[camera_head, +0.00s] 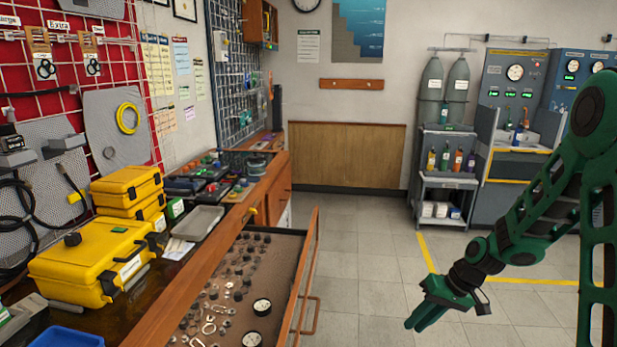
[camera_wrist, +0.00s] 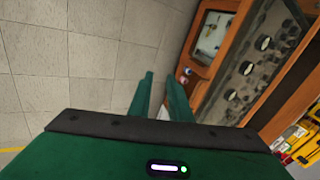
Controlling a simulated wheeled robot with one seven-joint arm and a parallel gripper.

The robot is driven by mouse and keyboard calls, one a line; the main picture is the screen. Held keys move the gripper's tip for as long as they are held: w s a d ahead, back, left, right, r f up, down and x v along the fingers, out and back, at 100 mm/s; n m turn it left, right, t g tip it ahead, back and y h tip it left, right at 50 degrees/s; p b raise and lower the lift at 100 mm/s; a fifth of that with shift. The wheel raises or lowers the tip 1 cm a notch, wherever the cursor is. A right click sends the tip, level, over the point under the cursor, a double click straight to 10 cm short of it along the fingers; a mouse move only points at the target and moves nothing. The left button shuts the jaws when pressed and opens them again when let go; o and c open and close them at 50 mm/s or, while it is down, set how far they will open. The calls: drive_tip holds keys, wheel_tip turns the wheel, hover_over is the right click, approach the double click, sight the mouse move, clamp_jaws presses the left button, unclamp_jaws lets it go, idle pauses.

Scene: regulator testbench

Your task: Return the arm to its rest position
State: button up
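My green arm (camera_head: 550,200) comes in from the right of the head view and reaches down and left. My gripper (camera_head: 424,318) hangs over the floor, to the right of the open drawer and apart from it. In the wrist view my gripper (camera_wrist: 160,78) shows two green fingers with a narrow gap between them. Nothing is seen between the fingers, so it is open and empty.
An open drawer (camera_head: 312,262) with small parts and gauges juts from the workbench at left. Yellow cases (camera_head: 90,262) stand on the bench. A grey cart (camera_head: 447,183) and test panels (camera_head: 512,80) stand at the back right. The tiled floor (camera_head: 365,265) between is clear.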

drive_tip(key=s+d+r+m+h, duration=0.1)
drive_tip(key=s+d+r, duration=0.3)
drive_tip(key=s, duration=0.6)
drive_tip(key=s+d+r+m+h, duration=0.2)
drive_tip(key=s+d+r+m, duration=0.1)
drive_tip(key=s+r, duration=0.6)
drive_tip(key=s+d+r+m+g+h, duration=0.1)
drive_tip(key=s+d+r, duration=0.4)
drive_tip(key=s, duration=0.6)
drive_tip(key=shift+r+m+h, duration=0.4)
drive_tip(key=shift+r+m, duration=0.3)
drive_tip(key=shift+r, duration=0.1)
drive_tip(key=shift+w+f, duration=0.25)
drive_tip(key=shift+w, duration=0.3)
drive_tip(key=shift+d, duration=0.15)
